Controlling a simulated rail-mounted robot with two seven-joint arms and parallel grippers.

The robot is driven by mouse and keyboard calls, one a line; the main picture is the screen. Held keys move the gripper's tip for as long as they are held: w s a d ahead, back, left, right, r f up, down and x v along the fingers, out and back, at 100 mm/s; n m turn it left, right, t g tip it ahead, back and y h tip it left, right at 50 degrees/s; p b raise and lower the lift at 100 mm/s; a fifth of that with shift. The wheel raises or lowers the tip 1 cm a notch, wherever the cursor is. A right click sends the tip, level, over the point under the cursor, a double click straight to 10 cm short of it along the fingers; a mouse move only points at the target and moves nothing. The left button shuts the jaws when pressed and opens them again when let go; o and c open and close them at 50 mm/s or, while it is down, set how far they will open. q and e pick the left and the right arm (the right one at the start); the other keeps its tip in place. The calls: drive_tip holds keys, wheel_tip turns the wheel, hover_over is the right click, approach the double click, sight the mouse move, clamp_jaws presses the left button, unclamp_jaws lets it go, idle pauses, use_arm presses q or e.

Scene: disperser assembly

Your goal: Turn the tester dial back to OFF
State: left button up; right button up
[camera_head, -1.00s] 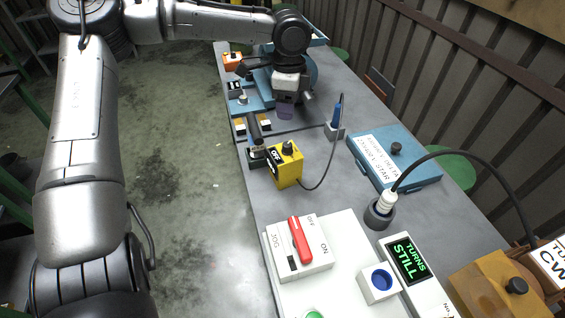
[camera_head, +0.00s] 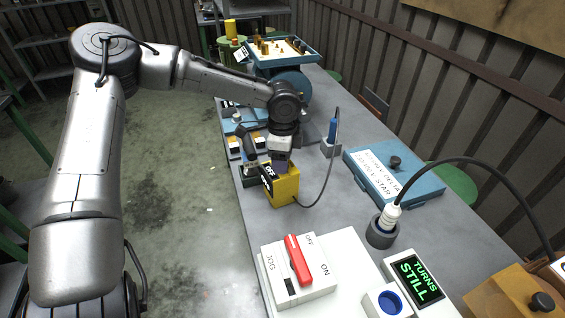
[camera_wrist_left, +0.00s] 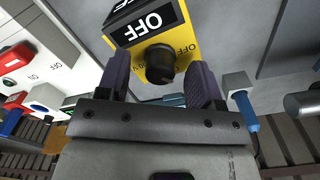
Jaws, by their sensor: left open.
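The yellow tester (camera_head: 284,192) stands on the grey bench, with a black sign reading OFF on it. In the left wrist view its yellow face (camera_wrist_left: 188,22) shows the black sign (camera_wrist_left: 148,24) and a round black dial (camera_wrist_left: 160,64) with small lettering beside it. My left gripper (camera_head: 281,165) is pointing down right over the tester and hides the dial in the head view. In the left wrist view the open fingers (camera_wrist_left: 160,82) stand on either side of the dial. Contact with the dial cannot be told. My right gripper is not in view.
A blue probe (camera_head: 332,130) stands in a holder right of the tester, with a cable running to the tester. A blue box (camera_head: 395,175) lies further right. A white panel with a red switch (camera_head: 298,259) and a TURNS STILL display (camera_head: 412,281) are nearer.

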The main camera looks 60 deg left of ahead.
use_arm(q)
drive_tip(key=shift+f, duration=0.3)
drive_tip(key=c, duration=0.9)
drive_tip(key=shift+r+n+p, duration=0.15)
drive_tip(key=shift+n+p, duration=0.25)
drive_tip(key=shift+p, duration=0.2)
drive_tip(key=shift+c, duration=0.2)
drive_tip(key=n+p, duration=0.2)
drive_tip(key=shift+p, duration=0.35)
drive_tip(key=shift+n+p, duration=0.8)
drive_tip(key=shift+n, duration=0.2)
drive_tip(key=shift+n+p, duration=0.5)
drive_tip(key=shift+n, duration=0.7)
drive_tip(key=shift+f, duration=0.2)
